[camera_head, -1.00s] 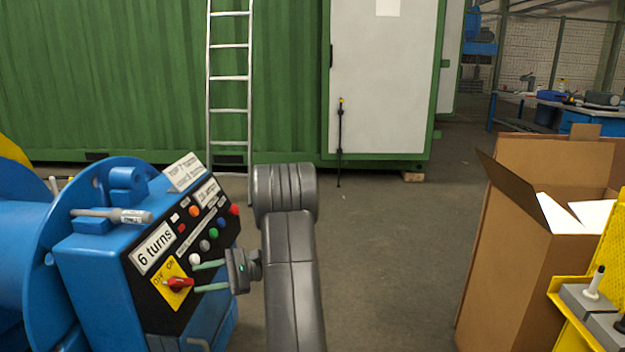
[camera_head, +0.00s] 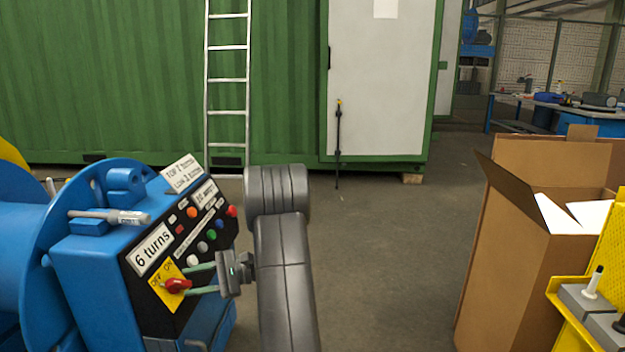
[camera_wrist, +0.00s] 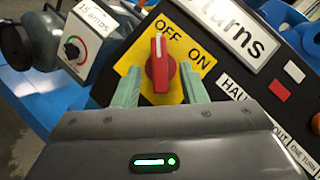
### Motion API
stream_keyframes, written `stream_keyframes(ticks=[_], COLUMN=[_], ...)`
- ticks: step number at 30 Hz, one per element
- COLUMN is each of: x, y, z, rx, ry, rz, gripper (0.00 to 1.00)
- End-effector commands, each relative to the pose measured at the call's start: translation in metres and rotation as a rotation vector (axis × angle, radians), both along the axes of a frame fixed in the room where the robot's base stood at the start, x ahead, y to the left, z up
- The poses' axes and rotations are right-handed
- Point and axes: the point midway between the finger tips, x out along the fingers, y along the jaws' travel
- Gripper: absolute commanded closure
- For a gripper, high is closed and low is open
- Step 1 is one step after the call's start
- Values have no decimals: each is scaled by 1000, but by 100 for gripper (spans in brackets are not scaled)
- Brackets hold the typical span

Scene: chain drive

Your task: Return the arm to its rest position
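My gripper (camera_head: 200,279) is at the front of the blue machine's control panel (camera_head: 150,293). Its two pale green fingers are spread on either side of the red rotary switch (camera_head: 178,285). In the wrist view the red switch (camera_wrist: 160,63) stands between the open fingers (camera_wrist: 160,90), with a gap on both sides. My grey arm reaches in from the bottom of the head view.
A cardboard box (camera_head: 510,260) and a yellow rack (camera_head: 575,290) stand at the right. A pen-like tool (camera_head: 110,216) lies on top of the blue machine. A green container (camera_head: 110,80) with a ladder (camera_head: 228,90) is behind. The floor between machine and box is clear.

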Motion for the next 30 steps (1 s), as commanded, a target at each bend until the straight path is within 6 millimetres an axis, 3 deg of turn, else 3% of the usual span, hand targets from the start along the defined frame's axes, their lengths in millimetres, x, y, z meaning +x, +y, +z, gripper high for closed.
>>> stream_keyframes(ticks=[17,30], x=[40,9], y=[-110,-28], z=[2,-2], rx=[0,0], ry=[1,1], rz=[-4,3], gripper=[62,62])
